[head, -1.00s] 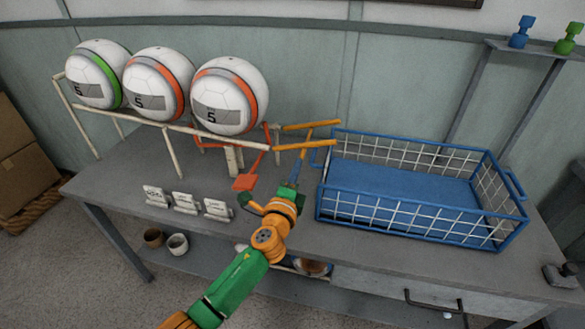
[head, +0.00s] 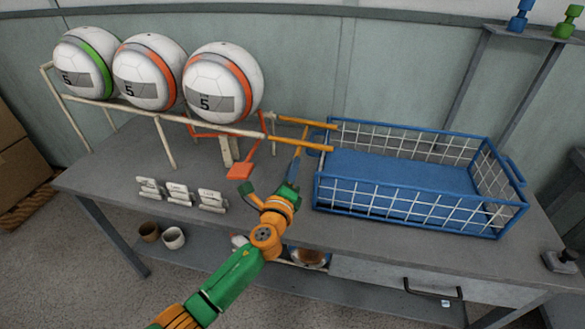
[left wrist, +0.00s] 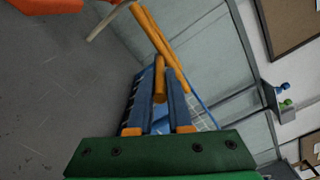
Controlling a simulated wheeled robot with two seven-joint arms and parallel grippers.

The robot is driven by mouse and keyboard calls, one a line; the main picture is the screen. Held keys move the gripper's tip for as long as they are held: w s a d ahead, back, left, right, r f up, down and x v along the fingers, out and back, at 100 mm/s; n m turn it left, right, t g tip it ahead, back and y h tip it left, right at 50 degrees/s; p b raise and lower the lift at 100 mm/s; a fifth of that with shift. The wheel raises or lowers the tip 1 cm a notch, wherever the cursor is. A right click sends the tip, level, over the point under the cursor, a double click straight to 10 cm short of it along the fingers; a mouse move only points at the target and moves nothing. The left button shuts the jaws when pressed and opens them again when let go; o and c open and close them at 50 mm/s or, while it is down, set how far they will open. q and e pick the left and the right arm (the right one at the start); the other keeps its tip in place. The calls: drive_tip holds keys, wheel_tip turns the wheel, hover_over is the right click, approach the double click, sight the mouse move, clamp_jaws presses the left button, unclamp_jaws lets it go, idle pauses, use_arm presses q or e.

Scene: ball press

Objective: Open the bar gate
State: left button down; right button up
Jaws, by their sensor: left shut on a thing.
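The gate's two orange bars (head: 300,143) reach from the right end of the ball rack to the left rim of the blue basket (head: 410,212), sloping slightly down to the right. They also show in the left wrist view (left wrist: 158,35). An orange handle bar (left wrist: 159,75) comes from them toward me. My left gripper (head: 296,160) is shut on this handle bar; in the left wrist view its blue fingers (left wrist: 160,92) lie on either side of it. My right gripper is not in view.
Three white balls (head: 222,85) stand in a row on the cream rack (head: 165,118). A red paddle (head: 240,171) hangs under the rack's right end. Small white stands (head: 180,194) are on the table left of my arm. The table front around them is clear.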

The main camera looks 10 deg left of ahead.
use_arm(q)
drive_tip(key=c, duration=0.8)
unclamp_jaws()
drive_tip(key=shift+c, duration=0.2)
drive_tip(key=s+p, duration=0.1)
drive_tip(key=s, duration=0.6)
drive_tip(key=shift+a, duration=0.15)
